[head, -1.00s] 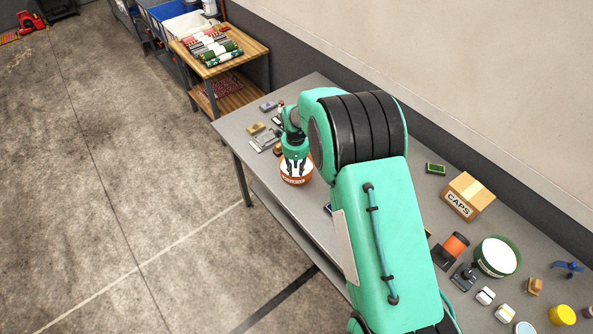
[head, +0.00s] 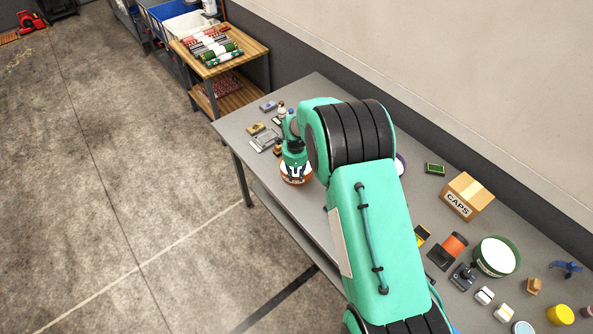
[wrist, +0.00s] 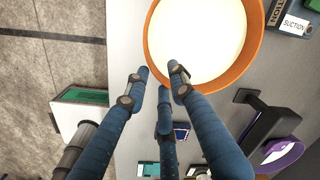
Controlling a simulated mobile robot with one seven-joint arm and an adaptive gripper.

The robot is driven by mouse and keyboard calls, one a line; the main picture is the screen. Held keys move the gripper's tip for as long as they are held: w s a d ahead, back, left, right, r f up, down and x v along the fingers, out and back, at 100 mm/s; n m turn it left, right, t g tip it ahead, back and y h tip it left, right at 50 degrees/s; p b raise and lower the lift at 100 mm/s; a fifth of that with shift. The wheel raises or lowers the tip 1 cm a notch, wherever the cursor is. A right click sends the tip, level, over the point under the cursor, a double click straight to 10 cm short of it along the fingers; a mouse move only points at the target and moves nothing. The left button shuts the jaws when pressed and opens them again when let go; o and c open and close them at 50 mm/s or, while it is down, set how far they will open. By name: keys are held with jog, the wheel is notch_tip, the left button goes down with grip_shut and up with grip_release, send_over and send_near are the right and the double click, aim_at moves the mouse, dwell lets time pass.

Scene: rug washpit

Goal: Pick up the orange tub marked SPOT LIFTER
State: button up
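The orange tub (head: 297,178) stands on the grey table near its front edge, partly hidden behind my gripper (head: 296,170) in the head view. In the wrist view the tub (wrist: 257,50) shows from above as an orange rim around a pale round top, cut off by the upper edge. My gripper (wrist: 158,80) has its blue fingers spread apart with nothing between them. One fingertip overlaps the tub's near rim in the picture; I cannot tell whether it touches. The tub's marking is too small to read.
Small items (head: 263,138) lie on the table close behind and left of the tub. A dark box marked SUCTION (wrist: 293,22) is right of it in the wrist view. A CAPS box (head: 467,195) and a green-rimmed tub (head: 497,257) stand farther right. Open floor lies left.

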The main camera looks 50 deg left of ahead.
jog(key=shift+a+f, duration=0.1)
jog(key=shift+f, duration=1.15)
jog(key=shift+c, duration=0.3)
grip_shut()
jog(key=shift+w+r, duration=0.1)
